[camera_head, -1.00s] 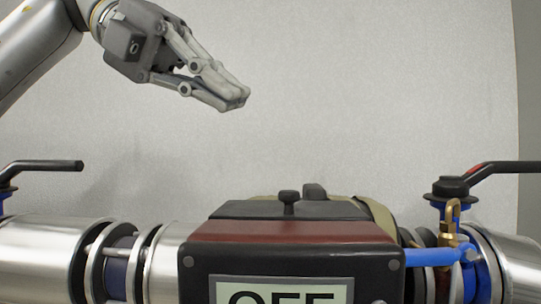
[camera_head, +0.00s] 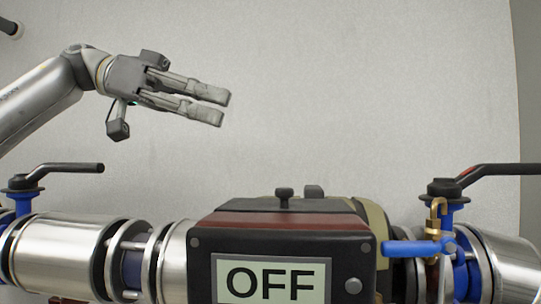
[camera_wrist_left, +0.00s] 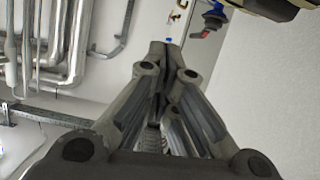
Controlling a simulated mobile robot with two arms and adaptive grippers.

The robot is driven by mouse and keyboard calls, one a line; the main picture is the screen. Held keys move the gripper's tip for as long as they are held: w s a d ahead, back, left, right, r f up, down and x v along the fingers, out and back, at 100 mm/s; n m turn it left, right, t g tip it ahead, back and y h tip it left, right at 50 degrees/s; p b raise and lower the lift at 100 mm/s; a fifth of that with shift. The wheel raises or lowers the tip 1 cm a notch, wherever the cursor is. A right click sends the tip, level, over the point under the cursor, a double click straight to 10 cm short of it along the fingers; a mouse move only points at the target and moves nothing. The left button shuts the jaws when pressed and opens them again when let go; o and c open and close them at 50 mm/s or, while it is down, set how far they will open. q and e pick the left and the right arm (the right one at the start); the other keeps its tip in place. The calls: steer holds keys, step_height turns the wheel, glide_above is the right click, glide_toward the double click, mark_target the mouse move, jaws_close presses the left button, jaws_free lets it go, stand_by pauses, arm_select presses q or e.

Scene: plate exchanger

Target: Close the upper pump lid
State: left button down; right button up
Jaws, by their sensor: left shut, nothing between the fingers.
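The pump (camera_head: 197,275) is a dark box with an OFF display (camera_head: 270,282) and a dark red band, low in the middle of the head view. Its upper lid (camera_head: 250,206) is a dark panel with a small black knob (camera_head: 284,197). It looks about flat on top; I cannot tell whether it is fully shut. My left gripper (camera_head: 225,108) is above and left of the lid, clear of it, pointing right. Its fingers look shut and empty in the left wrist view (camera_wrist_left: 165,48). My right gripper is out of view.
Steel pipes (camera_head: 70,255) run to both sides of the pump. Valves with black handles stand at left (camera_head: 65,168) and right (camera_head: 490,172). A brass padlock (camera_head: 437,215) hangs by the right one. The wall space above the pump is free.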

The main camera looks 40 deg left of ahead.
arm_select(q)
steer(key=p, duration=0.2)
glide_above(274, 207)
step_height(274, 207, down, 3)
step_height(274, 207, down, 3)
steer(key=shift+d+r, duration=0.1)
steer(key=shift+s+a+f+p, duration=0.15)
steer(key=shift+a+f+p, duration=0.15)
steer(key=shift+f, duration=0.2)
steer(key=shift+d+f, duration=0.15)
steer(key=shift+d, duration=0.15)
